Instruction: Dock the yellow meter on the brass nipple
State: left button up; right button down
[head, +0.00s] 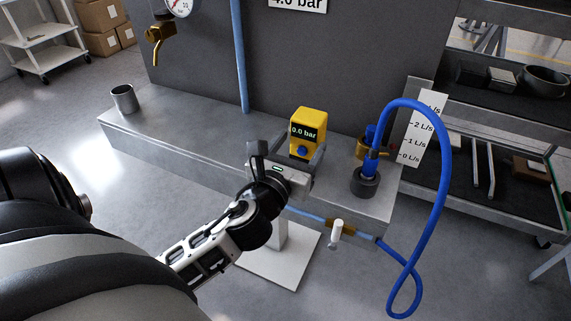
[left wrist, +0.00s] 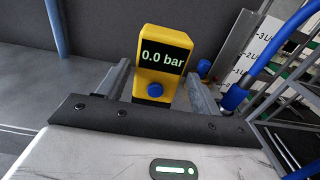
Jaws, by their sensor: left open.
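The yellow meter (head: 309,122) stands upright at the bench, its dark display reading 0.0 bar above a blue knob. It also shows in the left wrist view (left wrist: 165,58). My left gripper (head: 287,155) is open, with one finger on each side of the meter; in the left wrist view the fingers (left wrist: 157,88) flank its lower part with visible gaps. The meter's base is hidden behind my gripper. A brass fitting (head: 361,152) with a blue part stands to the right on the bench; I cannot tell whether it is the nipple. My right gripper is out of view.
A blue hose (head: 443,170) loops over the bench's right end from a dark round socket (head: 365,184). A flow scale board (head: 421,130) stands behind it. A brass valve with a white handle (head: 337,229) sits below the front edge. A metal cup (head: 124,99) stands left.

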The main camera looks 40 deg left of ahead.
pick_arm(q)
jog(key=shift+b+v, duration=0.45)
jog(key=shift+v, duration=2.45)
jog(key=s+d+f+n+g+h, duration=0.3)
jog(key=d+f+n, duration=0.3)
jog(key=f+n, duration=0.4)
jog(key=s+d+f+n+g+h, duration=0.4)
jog(key=d+f+n, duration=0.3)
jog(key=n, duration=1.4)
notch_tip(320, 180, down, 3)
jog(key=shift+s+r, duration=0.1)
jog(key=shift+s, duration=0.25)
